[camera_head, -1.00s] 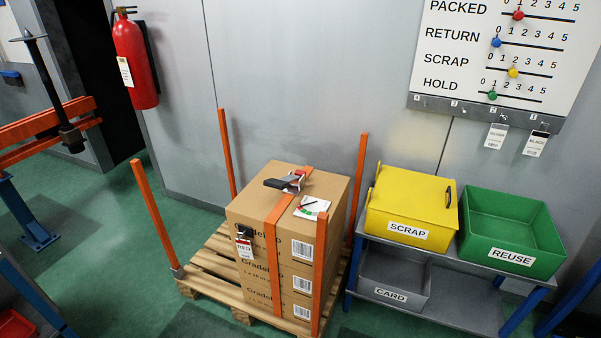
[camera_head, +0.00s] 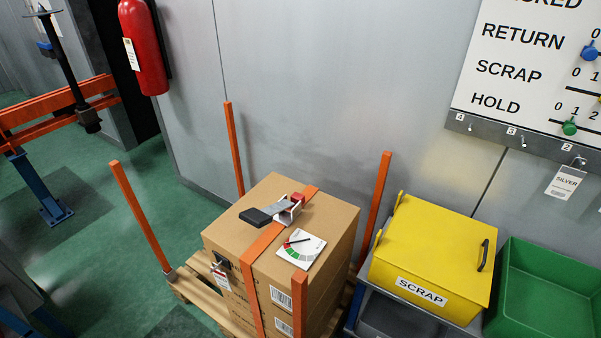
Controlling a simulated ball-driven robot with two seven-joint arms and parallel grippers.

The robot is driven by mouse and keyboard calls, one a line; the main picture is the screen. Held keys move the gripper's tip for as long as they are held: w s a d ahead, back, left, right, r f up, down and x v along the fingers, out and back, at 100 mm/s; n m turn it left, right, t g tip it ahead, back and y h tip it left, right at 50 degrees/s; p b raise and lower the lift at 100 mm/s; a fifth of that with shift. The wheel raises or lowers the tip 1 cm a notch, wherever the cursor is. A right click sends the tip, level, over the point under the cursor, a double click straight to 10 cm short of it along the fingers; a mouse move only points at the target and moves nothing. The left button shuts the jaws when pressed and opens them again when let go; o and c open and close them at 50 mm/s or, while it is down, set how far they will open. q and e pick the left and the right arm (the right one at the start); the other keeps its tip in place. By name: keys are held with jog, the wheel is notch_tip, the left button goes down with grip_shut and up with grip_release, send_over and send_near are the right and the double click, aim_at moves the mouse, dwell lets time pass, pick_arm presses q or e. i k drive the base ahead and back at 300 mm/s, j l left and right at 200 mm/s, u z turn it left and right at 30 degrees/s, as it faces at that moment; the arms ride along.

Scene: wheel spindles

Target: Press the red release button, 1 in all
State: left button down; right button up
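A strap buckle (camera_head: 286,208) with a dark lever handle (camera_head: 256,216) sits on top of a stack of cardboard boxes (camera_head: 240,213). A small red part (camera_head: 298,197) shows at the buckle's far right end; it looks like the red release button, but it is too small to tell if it is pressed. An orange strap (camera_head: 262,244) runs over the box top and down its front. A white gauge card (camera_head: 300,249) with a needle and coloured sectors lies beside the strap. Neither of my grippers is in view.
The boxes stand on a wooden pallet (camera_head: 196,289) with upright orange posts (camera_head: 234,150) around it. A yellow SCRAP bin (camera_head: 432,248) and a green bin (camera_head: 545,290) are at the right. A grey wall is behind; a fire extinguisher (camera_head: 143,50) hangs there.

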aim_at(295, 197)
jog(key=i+l+u, duration=0.15)
jog(key=i+l, duration=0.15)
jog(key=i+l+u, duration=0.1)
jog(key=i+l, duration=0.15)
jog(key=l, duration=0.25)
jog(key=i+l+u, duration=0.15)
jog(key=l, duration=0.3)
jog(key=i, duration=0.1)
